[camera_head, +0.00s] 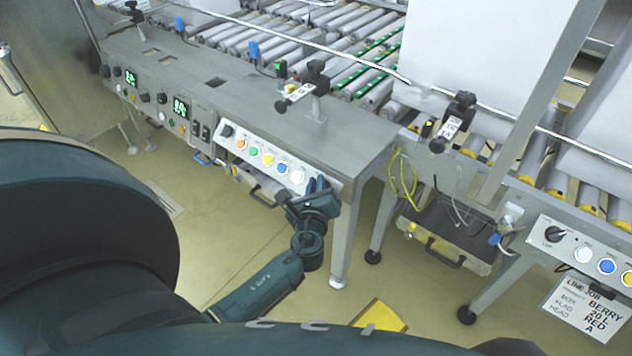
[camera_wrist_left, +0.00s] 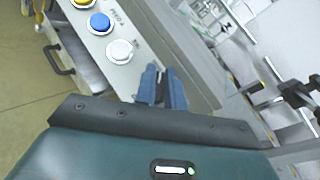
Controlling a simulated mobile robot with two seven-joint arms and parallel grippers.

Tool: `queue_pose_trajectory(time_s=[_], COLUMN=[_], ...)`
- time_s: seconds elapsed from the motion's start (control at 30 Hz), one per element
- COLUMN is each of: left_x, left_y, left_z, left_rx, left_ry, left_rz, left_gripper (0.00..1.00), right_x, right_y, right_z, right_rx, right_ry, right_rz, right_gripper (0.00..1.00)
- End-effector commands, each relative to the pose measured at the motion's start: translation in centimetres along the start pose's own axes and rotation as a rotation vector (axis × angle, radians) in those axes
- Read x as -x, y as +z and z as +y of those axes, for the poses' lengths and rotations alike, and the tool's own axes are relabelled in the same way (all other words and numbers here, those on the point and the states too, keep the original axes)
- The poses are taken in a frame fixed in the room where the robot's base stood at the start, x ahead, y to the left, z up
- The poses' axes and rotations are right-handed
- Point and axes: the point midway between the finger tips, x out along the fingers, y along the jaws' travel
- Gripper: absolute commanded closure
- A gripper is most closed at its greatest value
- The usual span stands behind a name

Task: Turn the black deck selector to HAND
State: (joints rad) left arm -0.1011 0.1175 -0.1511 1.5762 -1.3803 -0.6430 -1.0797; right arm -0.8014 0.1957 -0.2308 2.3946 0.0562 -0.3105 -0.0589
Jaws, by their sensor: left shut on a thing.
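My left gripper (camera_head: 318,186) is at the right end of a light control panel (camera_head: 232,143) on the conveyor's front. In the left wrist view its two blue fingers (camera_wrist_left: 162,88) are close together, with a dark thing between them, mostly hidden. I take this to be the black deck selector; its pointer and its HAND mark cannot be seen. A white button (camera_wrist_left: 119,51) and a blue button (camera_wrist_left: 99,23) sit beside the fingers, apart from them. My right gripper is not in view.
Another black knob (camera_head: 226,131) is at the panel's left end. A separate panel at right has a black knob (camera_head: 554,234) with white and blue buttons. A black clamp (camera_head: 314,75) stands on the grey deck (camera_head: 240,95). A yellow floor patch (camera_head: 380,318) lies below.

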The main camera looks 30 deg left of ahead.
Motion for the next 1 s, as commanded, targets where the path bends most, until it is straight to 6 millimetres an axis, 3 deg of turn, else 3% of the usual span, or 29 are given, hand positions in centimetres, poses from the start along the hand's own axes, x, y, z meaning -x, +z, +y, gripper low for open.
queue_pose_trajectory(time_s=[0.03, 0.4, 0.43, 0.67, 1.0], left_x=[0.46, 0.45, 0.45, 0.43, 0.19], left_y=[-1.12, -1.16, -1.16, -1.13, -0.55], left_z=[0.06, 0.08, 0.09, 0.12, 0.06], left_rx=[0.005, 0.008, 0.008, 0.008, 0.006], left_ry=[0.002, 0.005, 0.005, 0.006, 0.006], left_rz=[0.025, 0.025, 0.025, 0.025, 0.012], left_gripper=[1.0, 1.0, 0.88, 0.69, 0.67], right_x=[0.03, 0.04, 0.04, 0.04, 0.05], right_y=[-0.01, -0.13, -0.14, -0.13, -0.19], right_z=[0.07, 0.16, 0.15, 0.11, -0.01], right_rx=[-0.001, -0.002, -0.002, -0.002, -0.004], right_ry=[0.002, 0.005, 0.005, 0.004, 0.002], right_rz=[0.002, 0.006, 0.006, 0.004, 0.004], right_gripper=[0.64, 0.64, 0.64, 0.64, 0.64])
